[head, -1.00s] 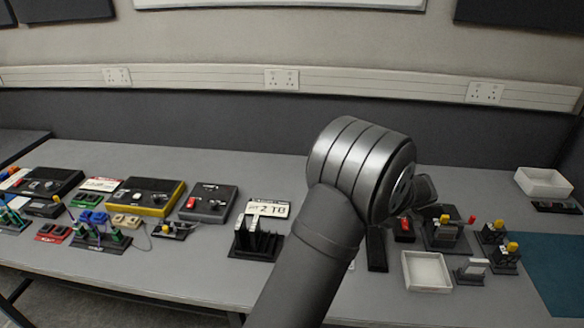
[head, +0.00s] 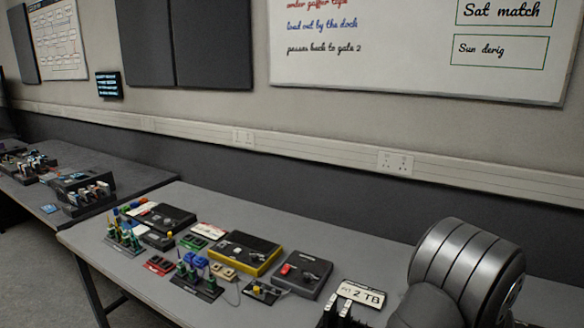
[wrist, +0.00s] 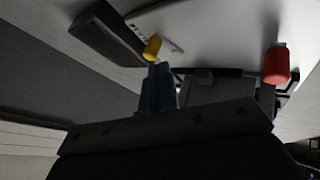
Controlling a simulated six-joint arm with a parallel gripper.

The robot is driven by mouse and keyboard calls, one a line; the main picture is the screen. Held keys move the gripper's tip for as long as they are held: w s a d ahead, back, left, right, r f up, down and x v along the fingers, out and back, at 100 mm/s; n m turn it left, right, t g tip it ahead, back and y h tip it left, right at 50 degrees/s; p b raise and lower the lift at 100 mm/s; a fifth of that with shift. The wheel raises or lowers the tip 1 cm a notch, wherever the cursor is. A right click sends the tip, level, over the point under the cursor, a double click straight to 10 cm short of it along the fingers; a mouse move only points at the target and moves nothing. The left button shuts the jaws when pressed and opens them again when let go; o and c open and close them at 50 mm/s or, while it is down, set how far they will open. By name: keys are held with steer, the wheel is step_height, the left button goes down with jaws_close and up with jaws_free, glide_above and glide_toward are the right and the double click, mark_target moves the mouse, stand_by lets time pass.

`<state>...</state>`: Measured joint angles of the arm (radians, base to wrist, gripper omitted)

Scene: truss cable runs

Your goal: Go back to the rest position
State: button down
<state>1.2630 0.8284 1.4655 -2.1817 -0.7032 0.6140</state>
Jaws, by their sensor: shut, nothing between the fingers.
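My gripper (wrist: 158,88) shows in the wrist view as two dark bluish fingers close together above a dark bolted plate, with nothing between them. In the wrist view, a yellow-capped part (wrist: 152,48) is just beyond the fingertips and a red-capped part (wrist: 275,63) is to the right. I cannot tell whether the fingers touch anything. In the head view my arm's grey rounded joint fills the lower right corner, and the gripper is out of frame.
A yellow-edged black box (head: 243,252), a grey box with a red switch (head: 301,273) and a "2 TB" label plate (head: 361,294) lie on the grey bench, left of my arm. Green-topped posts (head: 197,277) stand nearer the front. A second bench (head: 140,178) is at far left.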

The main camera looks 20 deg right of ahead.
steer(key=shift+w+a+f+m+h, duration=0.2)
steer(key=shift+m+h, duration=0.1)
steer(key=shift+m, duration=0.15)
steer(key=shift+w+a+f+m+h, duration=0.1)
steer(key=shift+w+a+m+h, duration=0.15)
steer(key=shift+m, duration=0.2)
steer(key=shift+a+f+m+g+h, duration=0.15)
steer(key=shift+a+m+g+h, duration=0.25)
steer(key=shift+m, duration=0.4)
steer(key=a+m+h, duration=0.1)
steer(key=s+a+f+m+g, duration=0.1)
steer(key=m, duration=0.1)
steer(key=shift+s+g+h, duration=0.1)
steer(key=shift+g+h, duration=0.2)
steer(key=shift+h, duration=0.05)
steer(key=shift+s+a+r+m+g, duration=0.3)
steer(key=shift+s+a+r+m, duration=0.35)
steer(key=shift+s+a, duration=0.15)
steer(key=shift+v, duration=0.95)
steer(key=shift+f, duration=0.1)
